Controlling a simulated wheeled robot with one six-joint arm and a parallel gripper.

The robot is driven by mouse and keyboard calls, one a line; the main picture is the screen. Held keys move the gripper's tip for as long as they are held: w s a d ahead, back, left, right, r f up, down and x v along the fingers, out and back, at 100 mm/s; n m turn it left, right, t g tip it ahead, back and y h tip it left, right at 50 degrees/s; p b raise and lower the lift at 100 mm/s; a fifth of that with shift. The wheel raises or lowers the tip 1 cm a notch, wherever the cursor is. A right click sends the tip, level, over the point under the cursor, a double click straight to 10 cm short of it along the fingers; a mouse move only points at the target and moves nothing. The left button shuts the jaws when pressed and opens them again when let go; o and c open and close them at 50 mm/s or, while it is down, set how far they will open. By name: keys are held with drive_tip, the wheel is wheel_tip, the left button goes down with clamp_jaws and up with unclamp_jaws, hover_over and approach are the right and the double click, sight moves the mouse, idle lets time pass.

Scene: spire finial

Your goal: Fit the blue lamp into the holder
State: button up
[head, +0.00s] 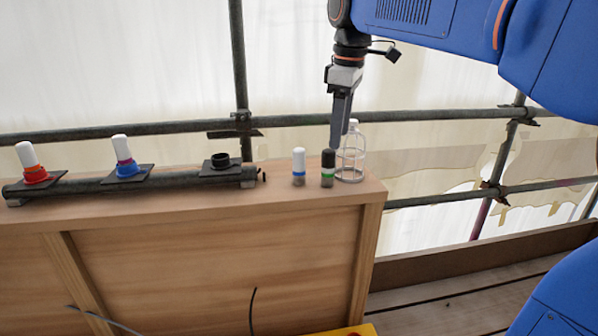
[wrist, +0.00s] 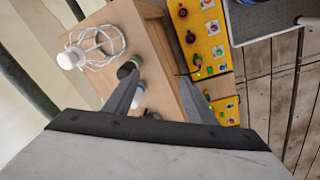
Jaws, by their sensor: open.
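An empty black holder (head: 220,161) sits on a plate at the right end of the dark rail, left of the lamp. My gripper (head: 339,145) is open and points down, above and right of the lamp, near a black-topped lamp and a wire cage. In the wrist view, the open fingers (wrist: 160,78) spread over the ledge edge. The blue lamp (wrist: 138,98) is partly hidden behind the left finger.
A black-topped lamp with a green band (head: 328,168) stands right of the blue lamp, beside a clear wire cage (head: 351,158). White-topped lamps stand in the red holder (head: 36,175) and blue holder (head: 128,169). A yellow panel (wrist: 201,35) lies below the ledge.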

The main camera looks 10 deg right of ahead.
sight(299, 148)
drive_tip(key=w+a+r+n+g, duration=0.1)
drive_tip(key=w+a+r+n, duration=0.25)
drive_tip(key=w, duration=0.25)
drive_tip(key=w+a+r+n+g, duration=0.1)
drive_tip(key=w+a+r+n, duration=0.1)
drive_tip(key=w+a+n, duration=0.3)
drive_tip(key=f, duration=0.4)
drive_tip(key=f+m, duration=0.1)
drive_tip(key=f, duration=0.3)
drive_tip(key=w+d+f+m, duration=0.1)
drive_tip(key=f, duration=0.3)
drive_tip(key=shift+w+d+f, duration=0.1)
drive_tip(key=shift+w+f, duration=0.15)
drive_tip(key=shift+f, duration=1.25)
drive_tip(key=shift+w+f, duration=0.1)
drive_tip(key=shift+f, duration=1.25)
drive_tip(key=c, duration=1.2)
